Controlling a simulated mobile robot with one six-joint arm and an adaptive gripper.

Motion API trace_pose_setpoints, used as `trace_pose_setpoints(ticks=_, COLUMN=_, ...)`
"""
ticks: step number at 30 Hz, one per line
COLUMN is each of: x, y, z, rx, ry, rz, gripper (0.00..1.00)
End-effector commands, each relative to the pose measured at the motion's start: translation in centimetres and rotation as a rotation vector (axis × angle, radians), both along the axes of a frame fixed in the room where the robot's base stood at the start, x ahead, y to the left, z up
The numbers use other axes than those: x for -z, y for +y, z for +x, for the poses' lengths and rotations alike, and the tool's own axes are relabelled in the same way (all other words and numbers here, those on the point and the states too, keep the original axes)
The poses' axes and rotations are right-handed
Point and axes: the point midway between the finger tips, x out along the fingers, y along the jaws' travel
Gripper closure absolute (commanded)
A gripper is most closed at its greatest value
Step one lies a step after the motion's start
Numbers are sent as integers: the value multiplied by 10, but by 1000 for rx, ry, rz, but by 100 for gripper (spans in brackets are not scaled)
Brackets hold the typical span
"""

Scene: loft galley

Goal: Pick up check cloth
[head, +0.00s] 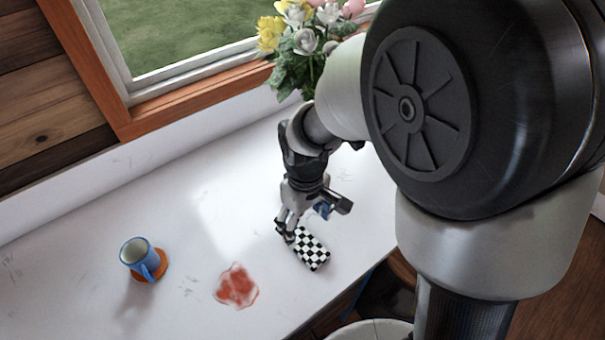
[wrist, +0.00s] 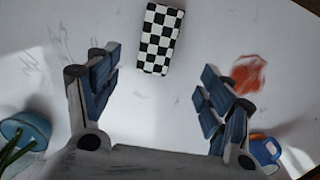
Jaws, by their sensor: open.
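The check cloth (head: 312,250) is a small black-and-white chequered block lying on the white counter, near its front edge. In the wrist view the check cloth (wrist: 160,39) lies at the top middle, beyond the fingertips and between their lines. My gripper (head: 311,220) is open and empty above the counter, next to the cloth in the head view. In the wrist view my gripper (wrist: 158,70) has its blue-padded fingers spread wide, apart from the cloth. Part of the cloth's far end may be hidden by a finger in the head view.
A red stain (head: 236,286) lies on the counter (head: 190,310) left of the cloth. A blue mug (head: 142,258) stands on an orange coaster (head: 163,262) further left. A flower bunch (head: 300,45) stands by the window. The counter between stain and window is clear.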

Motion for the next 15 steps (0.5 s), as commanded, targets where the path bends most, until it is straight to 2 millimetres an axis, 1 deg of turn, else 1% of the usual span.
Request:
trace_pose_setpoints(ticks=1, x=14, y=-1, z=-1, rx=1, ry=5, rz=-2, gripper=27)
trace_pose_setpoints(ticks=3, x=28, y=-1, z=-1, rx=1, ry=4, rz=-2, gripper=27)
trace_pose_setpoints(ticks=6, x=43, y=-1, z=-1, rx=1, ry=2, rz=0, gripper=27)
trace_pose_setpoints(ticks=9, x=52, y=0, z=0, rx=1, ry=1, rz=-1, gripper=27)
trace_pose_setpoints(ticks=13, x=58, y=-1, z=0, rx=1, ry=0, rz=0, gripper=27)
trace_pose_setpoints(ticks=15, x=67, y=-1, z=-1, rx=2, ry=2, rz=0, gripper=27)
